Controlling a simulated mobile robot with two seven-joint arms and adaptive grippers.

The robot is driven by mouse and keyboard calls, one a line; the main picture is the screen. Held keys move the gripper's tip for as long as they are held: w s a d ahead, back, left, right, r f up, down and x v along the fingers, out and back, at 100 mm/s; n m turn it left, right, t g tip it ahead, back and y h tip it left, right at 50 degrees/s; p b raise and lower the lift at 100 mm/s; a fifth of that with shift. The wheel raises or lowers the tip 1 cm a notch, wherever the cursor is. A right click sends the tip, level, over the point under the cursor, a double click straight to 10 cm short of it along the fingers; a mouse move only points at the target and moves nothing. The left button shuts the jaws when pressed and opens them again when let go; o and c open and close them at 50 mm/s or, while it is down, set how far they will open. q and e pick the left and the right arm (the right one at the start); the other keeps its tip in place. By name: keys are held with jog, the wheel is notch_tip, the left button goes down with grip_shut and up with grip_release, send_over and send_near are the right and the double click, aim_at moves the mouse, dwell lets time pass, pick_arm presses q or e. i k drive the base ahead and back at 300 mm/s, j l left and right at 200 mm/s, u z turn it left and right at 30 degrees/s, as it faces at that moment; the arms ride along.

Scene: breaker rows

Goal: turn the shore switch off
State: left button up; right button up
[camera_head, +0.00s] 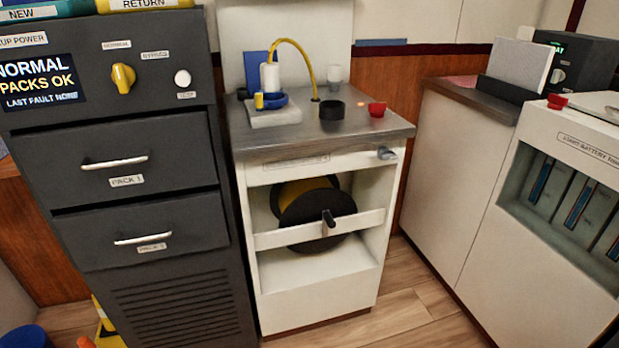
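I cannot make out a switch labelled shore. A yellow rotary knob (123,78) sits on the dark cabinet at left, with small labels near it that seem to read normal and bypass. A small red knob-like piece (377,109) is on the grey top of the white stand in the middle. Another small red piece (557,101) is on the white unit at right. A yellow cable (300,56) arches over the stand from a white and blue fitting (270,87). Neither of my grippers is in view.
The dark cabinet (184,240) has two handled drawers and a display (38,82) reading "NORMAL PACKS OK". The white stand (314,304) holds a cable reel (318,215). A white unit with battery bays (543,190) stands at right. Wooden floor (420,300) is clear in front.

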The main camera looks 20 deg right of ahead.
aim_at(377, 110)
jog(key=z, duration=0.7)
